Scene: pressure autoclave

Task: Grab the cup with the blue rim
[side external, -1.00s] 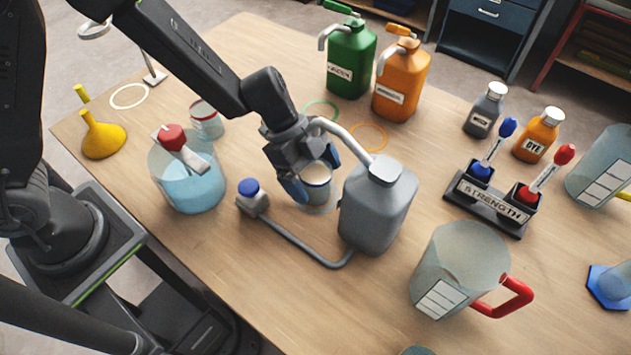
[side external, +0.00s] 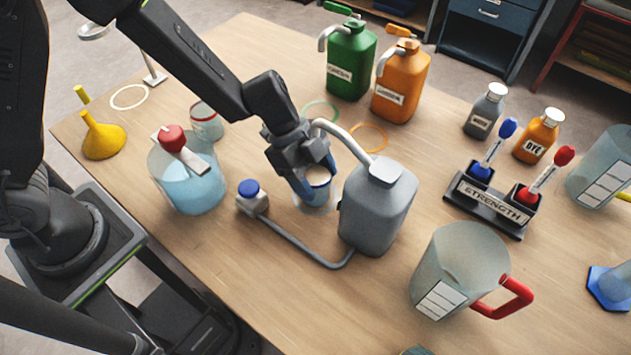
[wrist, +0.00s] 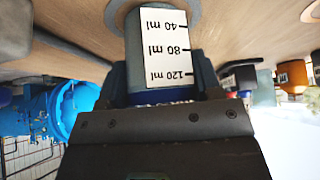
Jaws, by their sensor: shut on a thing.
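The cup with the blue rim (side external: 319,178) stands upright in my gripper's grasp, beside the grey jug and its pipe. In the wrist view the cup (wrist: 135,55) shows a white label with 40, 80 and 120 ml marks and a dark blue band near the fingers. My gripper (side external: 316,183) is shut on the cup, with a finger on either side. The cup's base is at a pale ring on the table; I cannot tell whether it touches. Another cup with a red rim (side external: 207,122) stands further left.
The grey jug (side external: 377,212) with its curved pipe stands close to the right. A blue-capped pump (side external: 251,196) and a tube lie in front. A water-filled beaker (side external: 190,190) is at left. A clear pitcher (side external: 462,265) is at front right.

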